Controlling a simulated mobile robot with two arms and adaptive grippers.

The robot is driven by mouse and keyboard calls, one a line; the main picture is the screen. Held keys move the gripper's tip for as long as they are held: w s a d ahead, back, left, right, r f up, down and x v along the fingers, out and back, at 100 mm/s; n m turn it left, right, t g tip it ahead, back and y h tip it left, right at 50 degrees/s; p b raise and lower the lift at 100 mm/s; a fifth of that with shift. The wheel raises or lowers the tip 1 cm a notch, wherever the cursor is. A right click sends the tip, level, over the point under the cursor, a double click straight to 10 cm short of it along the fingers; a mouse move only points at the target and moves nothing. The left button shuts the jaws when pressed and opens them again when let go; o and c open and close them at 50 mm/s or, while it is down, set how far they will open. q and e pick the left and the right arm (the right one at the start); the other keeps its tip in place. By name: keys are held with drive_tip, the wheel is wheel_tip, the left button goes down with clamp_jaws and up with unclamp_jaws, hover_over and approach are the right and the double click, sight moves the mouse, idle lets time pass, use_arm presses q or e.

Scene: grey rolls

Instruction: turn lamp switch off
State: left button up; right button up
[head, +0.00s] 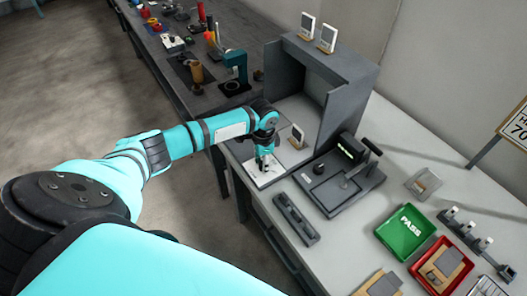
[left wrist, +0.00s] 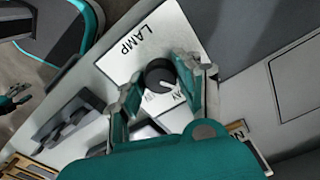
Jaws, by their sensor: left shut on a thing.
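The lamp switch is a round black knob (left wrist: 159,72) with a pale pointer mark, set on a white plate (left wrist: 136,44) printed "LAMP". In the left wrist view the pointer aims toward lettering at the plate's lower right, partly covered by a finger. My left gripper (left wrist: 160,80) has one finger on each side of the knob and is shut on it. In the head view my left gripper (head: 264,165) points down at the white plate (head: 261,178) near the bench edge; the knob is hidden there. What looks like my right gripper (left wrist: 14,98) shows small at the left wrist view's left edge.
A grey open-fronted booth (head: 343,92) stands behind the plate, with a small card on a stand (head: 297,137) close by my gripper. A black lever device (head: 340,185), a dark rail (head: 296,218), a green PASS tray (head: 405,233) and a red tray (head: 442,263) lie to the right.

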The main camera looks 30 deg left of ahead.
use_arm(q)
drive_tip(key=n+p, duration=0.2)
drive_tip(key=shift+r+n, duration=0.2)
drive_tip(key=shift+n, duration=0.2)
drive_tip(key=shift+f+n+p, duration=0.15)
drive_tip(key=shift+n+p, duration=1.15)
drive_tip(key=shift+n, duration=0.2)
drive_tip(key=o, duration=1.1)
drive_tip(key=shift+o, duration=0.2)
wheel_tip(320, 180, up, 12)
drive_tip(key=shift+d+f, duration=0.1)
